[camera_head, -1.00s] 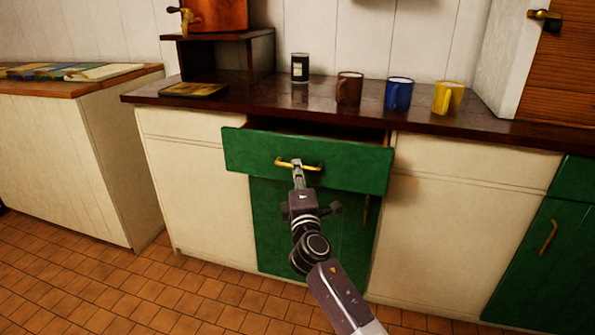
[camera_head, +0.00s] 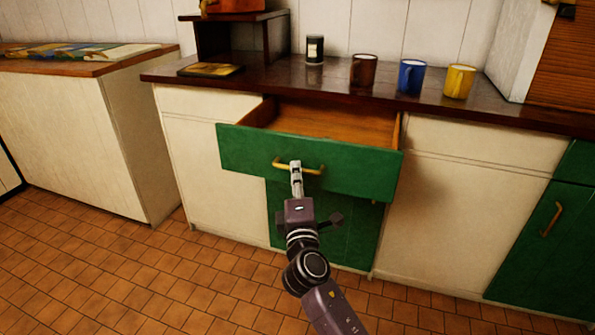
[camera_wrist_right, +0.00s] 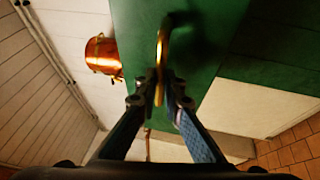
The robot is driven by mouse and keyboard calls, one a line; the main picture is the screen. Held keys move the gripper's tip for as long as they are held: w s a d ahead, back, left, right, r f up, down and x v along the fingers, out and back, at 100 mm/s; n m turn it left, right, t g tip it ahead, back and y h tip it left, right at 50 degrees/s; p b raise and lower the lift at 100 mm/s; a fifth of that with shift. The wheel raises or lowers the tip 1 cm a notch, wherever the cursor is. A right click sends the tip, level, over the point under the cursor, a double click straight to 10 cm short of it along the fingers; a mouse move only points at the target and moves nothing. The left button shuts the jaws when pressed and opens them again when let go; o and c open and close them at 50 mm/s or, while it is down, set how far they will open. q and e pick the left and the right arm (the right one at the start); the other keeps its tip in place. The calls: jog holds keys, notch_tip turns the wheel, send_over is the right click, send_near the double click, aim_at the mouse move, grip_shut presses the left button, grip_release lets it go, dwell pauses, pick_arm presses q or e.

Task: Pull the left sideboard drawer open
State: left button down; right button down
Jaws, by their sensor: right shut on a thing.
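The green left sideboard drawer (camera_head: 346,166) stands pulled well out of the sideboard, and its bare wooden inside shows from above. Its brass handle (camera_head: 313,171) is on the front panel. My right gripper (camera_head: 296,166) is shut on that handle, left of its middle. In the right wrist view the fingers (camera_wrist_right: 161,92) close around the brass handle (camera_wrist_right: 162,48) in front of the green drawer front (camera_wrist_right: 205,55). My left gripper is in neither view.
The dark worktop (camera_head: 283,80) carries a dark can (camera_head: 315,50), a brown mug (camera_head: 362,70), a blue mug (camera_head: 411,78) and a yellow mug (camera_head: 459,81). A green cupboard door (camera_head: 345,228) is below the drawer. The tiled floor (camera_head: 130,275) in front is clear.

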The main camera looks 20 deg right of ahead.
jog(key=c, duration=2)
grip_release()
jog(key=shift+c, duration=0.2)
jog(key=v, duration=1.2)
jog(key=shift+f, duration=0.15)
